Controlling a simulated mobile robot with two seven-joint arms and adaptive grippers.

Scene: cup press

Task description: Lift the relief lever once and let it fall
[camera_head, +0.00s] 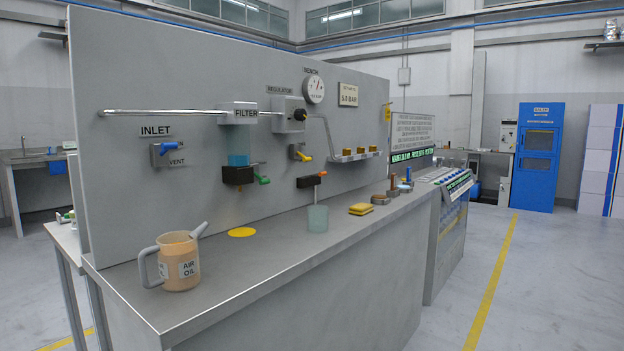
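No lever in the camera_head view carries a readable relief label, so I cannot tell which one it is. On the grey panel (330,95) are a blue inlet lever (165,148) and a yellow lever (304,157). A green lever (262,180) sticks out from the dark block under the filter bowl (238,150). A yellow tag or lever (388,114) is at the panel's right edge. Neither of my grippers shows.
An air oil jug (179,262) stands on the near left of the bench (230,290). A yellow disc (241,232) and yellow sponge (361,209) lie on it. Dark pieces with upright pegs (393,188) stand farther right. The bench front is clear.

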